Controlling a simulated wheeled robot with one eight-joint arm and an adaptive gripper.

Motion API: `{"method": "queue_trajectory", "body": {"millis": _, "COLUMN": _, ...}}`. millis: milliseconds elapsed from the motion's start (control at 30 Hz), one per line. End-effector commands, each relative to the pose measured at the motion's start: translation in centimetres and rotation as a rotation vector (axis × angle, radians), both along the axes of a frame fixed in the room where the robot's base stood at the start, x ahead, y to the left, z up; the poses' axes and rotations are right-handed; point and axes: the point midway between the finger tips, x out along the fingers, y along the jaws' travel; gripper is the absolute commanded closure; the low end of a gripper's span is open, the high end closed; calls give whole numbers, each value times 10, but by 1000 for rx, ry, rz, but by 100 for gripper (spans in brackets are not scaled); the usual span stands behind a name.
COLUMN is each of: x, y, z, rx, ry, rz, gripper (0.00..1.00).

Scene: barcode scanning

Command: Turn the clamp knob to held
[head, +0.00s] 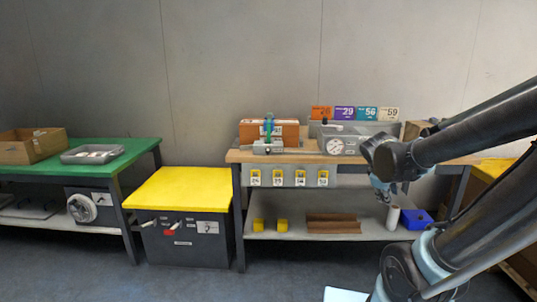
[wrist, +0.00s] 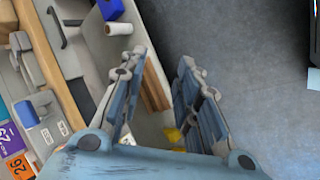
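A clamp-like fixture with a teal upright (head: 268,128) stands at the left of the wooden workbench (head: 350,158) in the head view, in front of an orange-brown box (head: 289,131). A knob on it is too small to make out. A round white dial (head: 335,146) shows on the front of a grey bin to its right; I cannot tell whether it turns. My gripper (wrist: 162,58) is open in the wrist view, with nothing between its fingers. In the head view my wrist hangs in front of the bench's right part, apart from the fixture.
Coloured number cards (head: 345,113) stand behind the bin. The lower shelf (head: 375,234) carries yellow blocks, brown pieces, a white cylinder and a blue bin (head: 416,219). A yellow-topped cabinet (head: 183,188) and a green table (head: 105,153) stand left. Floor before the bench is clear.

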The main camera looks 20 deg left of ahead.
Motion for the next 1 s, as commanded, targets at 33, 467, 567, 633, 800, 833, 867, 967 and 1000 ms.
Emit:
{"method": "queue_trajectory", "body": {"millis": 33, "x": 15, "y": 12, "z": 4, "rx": -49, "ry": -12, "rz": 67, "gripper": 70}}
{"method": "queue_trajectory", "body": {"millis": 467, "x": 109, "y": 130, "z": 30, "rx": -540, "ry": -144, "rz": 614, "gripper": 70}}
{"method": "queue_trajectory", "body": {"millis": 567, "x": 122, "y": 166, "z": 33, "rx": -663, "ry": -182, "rz": 731, "gripper": 70}}
{"method": "queue_trajectory", "body": {"millis": 633, "x": 129, "y": 194, "z": 35, "rx": -751, "ry": -209, "rz": 809, "gripper": 70}}
{"method": "queue_trajectory", "body": {"millis": 800, "x": 135, "y": 264, "z": 37, "rx": -972, "ry": -285, "rz": 983, "gripper": 70}}
{"method": "queue_trajectory", "body": {"millis": 833, "x": 135, "y": 277, "z": 37, "rx": -1013, "ry": -298, "rz": 1011, "gripper": 70}}
{"method": "queue_trajectory", "body": {"millis": 867, "x": 134, "y": 290, "z": 36, "rx": -1054, "ry": -311, "rz": 1039, "gripper": 70}}
{"method": "queue_trajectory", "body": {"millis": 967, "x": 128, "y": 333, "z": 34, "rx": -1192, "ry": -362, "rz": 1126, "gripper": 70}}
{"method": "queue_trajectory", "body": {"millis": 1000, "x": 124, "y": 350, "z": 33, "rx": -1247, "ry": -383, "rz": 1157, "gripper": 70}}
